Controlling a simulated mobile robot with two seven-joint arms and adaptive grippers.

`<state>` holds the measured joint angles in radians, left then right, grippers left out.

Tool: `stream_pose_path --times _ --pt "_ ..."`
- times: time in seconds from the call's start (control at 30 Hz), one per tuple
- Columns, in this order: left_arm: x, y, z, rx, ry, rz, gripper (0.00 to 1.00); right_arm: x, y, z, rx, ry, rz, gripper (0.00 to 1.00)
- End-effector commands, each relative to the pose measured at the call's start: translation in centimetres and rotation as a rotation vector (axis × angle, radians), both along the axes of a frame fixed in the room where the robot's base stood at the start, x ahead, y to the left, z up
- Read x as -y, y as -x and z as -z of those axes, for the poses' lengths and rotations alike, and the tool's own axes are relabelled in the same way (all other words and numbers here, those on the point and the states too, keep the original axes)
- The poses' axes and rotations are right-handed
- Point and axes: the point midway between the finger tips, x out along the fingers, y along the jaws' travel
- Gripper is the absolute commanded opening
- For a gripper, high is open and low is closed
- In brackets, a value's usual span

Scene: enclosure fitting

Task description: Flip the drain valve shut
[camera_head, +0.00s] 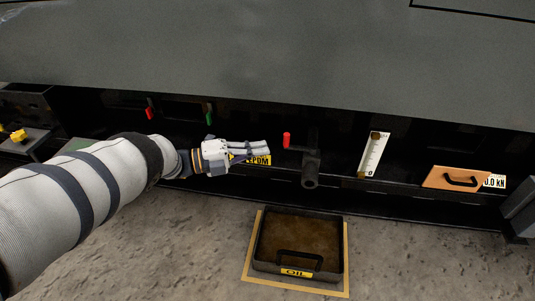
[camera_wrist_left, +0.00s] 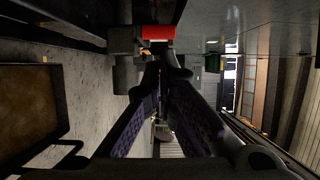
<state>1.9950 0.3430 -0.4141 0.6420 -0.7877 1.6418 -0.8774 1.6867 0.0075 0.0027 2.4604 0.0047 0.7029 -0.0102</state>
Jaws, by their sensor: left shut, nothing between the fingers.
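The drain valve (camera_head: 311,163) is a dark spout low on the machine's front, with a red-tipped lever (camera_head: 286,139) standing up at its left side. In the left wrist view the red lever tip (camera_wrist_left: 158,32) is just ahead of the fingertips, beside the dark valve body (camera_wrist_left: 124,42). My left gripper (camera_head: 266,149) is shut and empty, its fingers pointing right toward the lever. A small gap shows between fingertips and lever in the head view. The shut fingers also show in the left wrist view (camera_wrist_left: 162,72). My right gripper is in neither view.
A black oil tray (camera_head: 298,241) with a handle sits on the floor below the valve. A white gauge strip (camera_head: 373,155) and an orange panel with a black handle (camera_head: 452,178) are to the right. Red (camera_head: 149,113) and green (camera_head: 209,115) handles are behind my left arm.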

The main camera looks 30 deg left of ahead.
Motion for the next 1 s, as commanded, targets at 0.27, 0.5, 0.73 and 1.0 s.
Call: stream_pose_path --times 0.27,0.5,0.73,1.0 --pt "-5.2 0.0 0.5 -0.001 -0.001 0.002 0.0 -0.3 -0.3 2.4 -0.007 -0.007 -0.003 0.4" --pt "-6.3 0.1 0.1 -0.001 0.001 0.003 0.0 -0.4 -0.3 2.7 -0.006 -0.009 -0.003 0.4" --pt "-6.3 0.1 0.1 -0.001 0.001 0.002 0.0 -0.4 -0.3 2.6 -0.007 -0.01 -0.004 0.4" --pt "-7.4 1.1 5.2 -0.178 0.106 -0.163 0.0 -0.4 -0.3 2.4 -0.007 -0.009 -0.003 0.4"
